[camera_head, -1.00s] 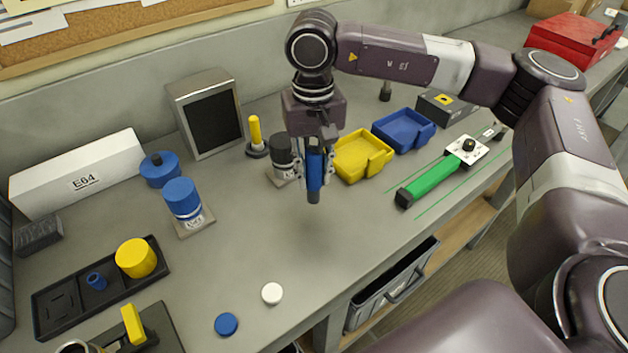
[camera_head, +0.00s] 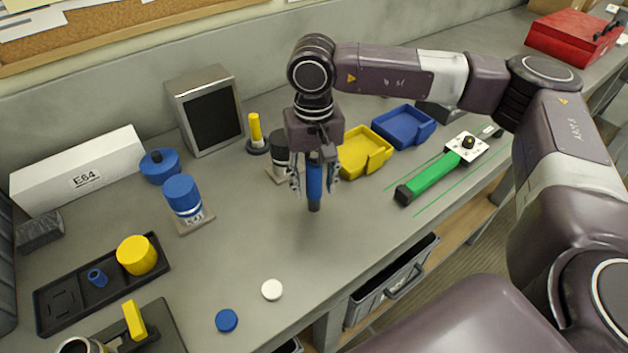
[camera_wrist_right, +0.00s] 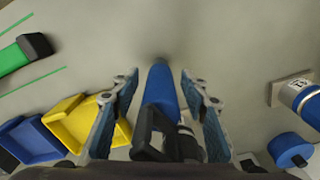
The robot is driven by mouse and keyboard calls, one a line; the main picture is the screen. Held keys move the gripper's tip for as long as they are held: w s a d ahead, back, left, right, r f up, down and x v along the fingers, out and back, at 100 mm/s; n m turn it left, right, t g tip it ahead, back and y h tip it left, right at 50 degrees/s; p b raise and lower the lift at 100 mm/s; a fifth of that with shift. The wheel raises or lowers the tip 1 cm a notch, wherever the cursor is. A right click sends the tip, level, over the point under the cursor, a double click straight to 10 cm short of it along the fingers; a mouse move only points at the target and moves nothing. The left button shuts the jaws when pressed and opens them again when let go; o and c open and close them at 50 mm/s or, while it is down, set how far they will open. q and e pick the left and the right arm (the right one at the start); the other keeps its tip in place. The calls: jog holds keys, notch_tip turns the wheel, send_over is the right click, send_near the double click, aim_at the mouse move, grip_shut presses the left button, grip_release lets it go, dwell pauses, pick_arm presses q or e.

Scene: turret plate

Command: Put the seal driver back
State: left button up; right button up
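A blue rod-shaped tool with a dark lower end (camera_head: 314,182), likely the seal driver, is upright between the fingers of my right gripper (camera_head: 315,190), right of the middle of the bench. In the right wrist view the blue shaft (camera_wrist_right: 161,88) lies between the two fingers (camera_wrist_right: 160,105), with a gap on each side. The fingers look spread, not pressed on the shaft. I cannot tell whether its tip touches the bench. The tool's upper end is hidden by my gripper in the head view. My left gripper is not in view.
Close behind stand a dark-capped bottle (camera_head: 279,150) and a yellow-handled piece on a black base (camera_head: 255,133). A yellow bin (camera_head: 362,158) and blue bin (camera_head: 404,128) are right. A green-handled tool (camera_head: 430,180) lies farther right. A black tray (camera_head: 62,312) is left. Bench in front is mostly clear.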

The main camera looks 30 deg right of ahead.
jog(key=shift+r, duration=0.1)
jog(key=shift+r+p, duration=0.3)
jog(key=shift+p, duration=0.15)
notch_tip(320, 180, up, 10)
jog(key=shift+r+b, duration=0.25)
jog(key=shift+b, duration=1)
jog(key=shift+r, duration=0.6)
